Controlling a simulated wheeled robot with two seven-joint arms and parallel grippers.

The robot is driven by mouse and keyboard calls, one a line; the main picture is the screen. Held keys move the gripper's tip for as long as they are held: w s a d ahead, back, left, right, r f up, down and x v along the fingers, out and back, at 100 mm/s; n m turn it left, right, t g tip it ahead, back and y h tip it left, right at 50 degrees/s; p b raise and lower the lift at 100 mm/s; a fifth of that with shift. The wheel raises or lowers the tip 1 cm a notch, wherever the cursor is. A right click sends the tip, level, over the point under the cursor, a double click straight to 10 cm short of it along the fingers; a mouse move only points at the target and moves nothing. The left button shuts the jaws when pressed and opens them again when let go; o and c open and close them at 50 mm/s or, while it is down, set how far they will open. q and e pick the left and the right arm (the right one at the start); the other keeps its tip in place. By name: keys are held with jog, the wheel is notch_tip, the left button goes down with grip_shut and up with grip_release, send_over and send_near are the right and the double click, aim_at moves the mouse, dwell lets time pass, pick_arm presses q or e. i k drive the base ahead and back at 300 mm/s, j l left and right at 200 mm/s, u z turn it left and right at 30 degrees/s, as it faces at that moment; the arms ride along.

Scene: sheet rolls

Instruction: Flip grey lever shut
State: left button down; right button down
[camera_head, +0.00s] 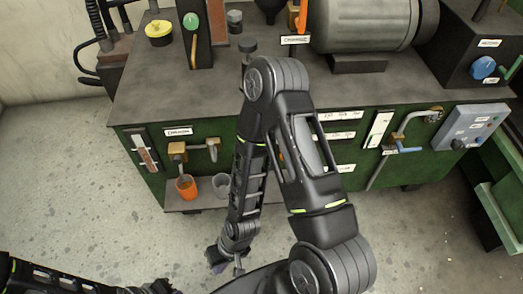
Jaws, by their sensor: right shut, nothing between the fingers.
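A brass valve (178,149) sits on the green cabinet front at left, under a white label. A grey lever-like part (212,146) shows at its right; I cannot tell its exact position. My right arm rises in the middle and bends down to my right gripper (220,264), low in the picture, shut and empty. It is well below the valve in the picture and apart from it. My left arm enters at the bottom left; its end is cut off or unclear near the bottom edge, so its fingers cannot be made out.
An orange cup (186,188) and a clear cup (221,186) stand on a low ledge (180,207) under the valve. A blue-handled tap (404,149) and a grey control box (470,127) are at right. My right arm hides part of the cabinet front. Open floor (90,200) lies at left.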

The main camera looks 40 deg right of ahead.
aim_at(212, 149)
jog(key=z, duration=0.75)
